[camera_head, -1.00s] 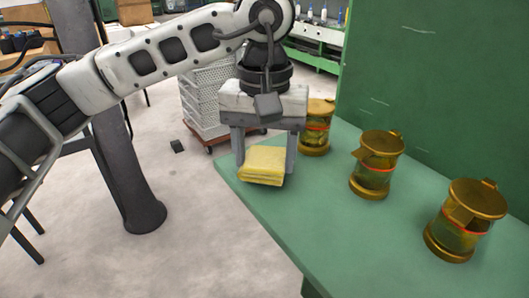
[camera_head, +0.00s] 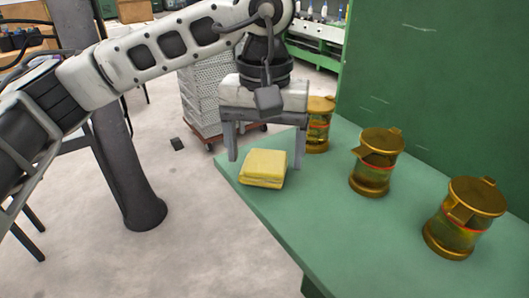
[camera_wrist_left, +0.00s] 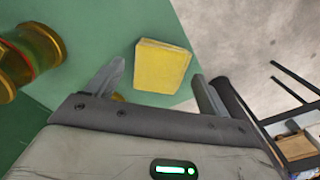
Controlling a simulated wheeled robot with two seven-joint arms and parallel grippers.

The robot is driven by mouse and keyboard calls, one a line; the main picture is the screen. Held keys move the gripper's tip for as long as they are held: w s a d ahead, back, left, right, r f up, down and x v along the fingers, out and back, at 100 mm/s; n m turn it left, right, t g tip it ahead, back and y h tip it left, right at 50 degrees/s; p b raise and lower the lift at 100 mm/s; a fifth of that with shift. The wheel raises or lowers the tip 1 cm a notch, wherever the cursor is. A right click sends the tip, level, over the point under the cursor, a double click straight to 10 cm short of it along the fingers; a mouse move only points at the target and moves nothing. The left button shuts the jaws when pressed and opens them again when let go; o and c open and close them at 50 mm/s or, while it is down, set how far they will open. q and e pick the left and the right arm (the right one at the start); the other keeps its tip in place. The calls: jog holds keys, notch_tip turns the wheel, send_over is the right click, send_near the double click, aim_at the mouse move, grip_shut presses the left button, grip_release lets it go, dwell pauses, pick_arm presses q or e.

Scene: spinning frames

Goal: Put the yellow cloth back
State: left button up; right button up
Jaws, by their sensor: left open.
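The folded yellow cloth (camera_head: 264,168) lies flat on the green table (camera_head: 350,245) near its left edge. In the left wrist view the yellow cloth (camera_wrist_left: 161,67) lies beyond and between the fingertips, apart from them. My left gripper (camera_head: 264,158) is open above and just behind the cloth, one finger to each side. Its fingers also show in the left wrist view (camera_wrist_left: 158,80), with nothing between them. My right gripper is in neither view.
Amber lidded jars stand on the table: one behind the gripper (camera_head: 318,125), one in the middle (camera_head: 374,165) and one at the right (camera_head: 463,220). A green wall (camera_head: 440,90) rises behind them. The table's front middle is clear.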

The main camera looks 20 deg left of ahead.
aim_at(265, 162)
pick_arm(q)
notch_tip(265, 162, up, 11)
jog(key=shift+p, duration=0.4)
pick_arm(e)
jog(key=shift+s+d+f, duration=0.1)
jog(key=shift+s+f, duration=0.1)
pick_arm(q)
jog(key=shift+s+f, duration=0.1)
jog(key=shift+f, duration=0.05)
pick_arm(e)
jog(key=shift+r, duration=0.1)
